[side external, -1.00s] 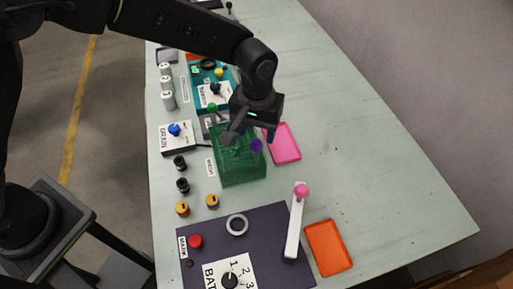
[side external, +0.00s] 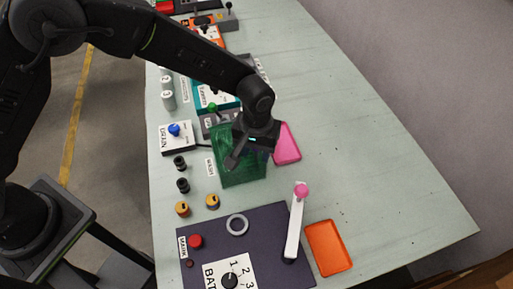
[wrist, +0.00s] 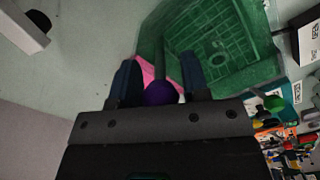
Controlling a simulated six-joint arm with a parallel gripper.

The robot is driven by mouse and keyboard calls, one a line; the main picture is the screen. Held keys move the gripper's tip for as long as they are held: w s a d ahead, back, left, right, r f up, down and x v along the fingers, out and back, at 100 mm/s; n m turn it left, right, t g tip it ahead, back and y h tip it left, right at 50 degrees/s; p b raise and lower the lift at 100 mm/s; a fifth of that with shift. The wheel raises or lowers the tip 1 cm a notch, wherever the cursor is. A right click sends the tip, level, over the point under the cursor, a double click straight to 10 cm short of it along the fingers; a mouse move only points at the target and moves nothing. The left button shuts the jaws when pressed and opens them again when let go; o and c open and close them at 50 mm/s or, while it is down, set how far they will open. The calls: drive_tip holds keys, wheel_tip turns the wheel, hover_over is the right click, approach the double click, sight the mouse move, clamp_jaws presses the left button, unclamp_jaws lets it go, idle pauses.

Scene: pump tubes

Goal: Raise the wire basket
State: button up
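A green tank (side external: 240,172) stands on the table beside the label "WASH". In the wrist view its inside (wrist: 215,50) shows a grid pattern; I cannot tell the wire basket apart from the tank there. A purple knob (wrist: 163,93) on a dark rod shows in the wrist view, beside the tank. My gripper (side external: 248,157) is over the tank's right side, with its fingers apart. In the wrist view the fingers (wrist: 161,80) stand on either side of the knob; I cannot tell whether they touch it. The knob is hidden in the side view.
A pink tray (side external: 287,145) lies close to the right of my gripper. A white lever with a pink knob (side external: 301,191) stands on the dark panel in front, near an orange tray (side external: 328,248). A drain box with a blue knob (side external: 174,130) is left. The right of the table is clear.

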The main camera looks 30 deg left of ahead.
clamp_jaws()
wheel_tip(320, 180, up, 7)
drive_tip(key=shift+f, duration=0.2)
idle(0.3)
drive_tip(key=shift+c, duration=0.3)
unclamp_jaws()
drive_tip(key=shift+r, duration=0.1)
drive_tip(key=o, duration=0.4)
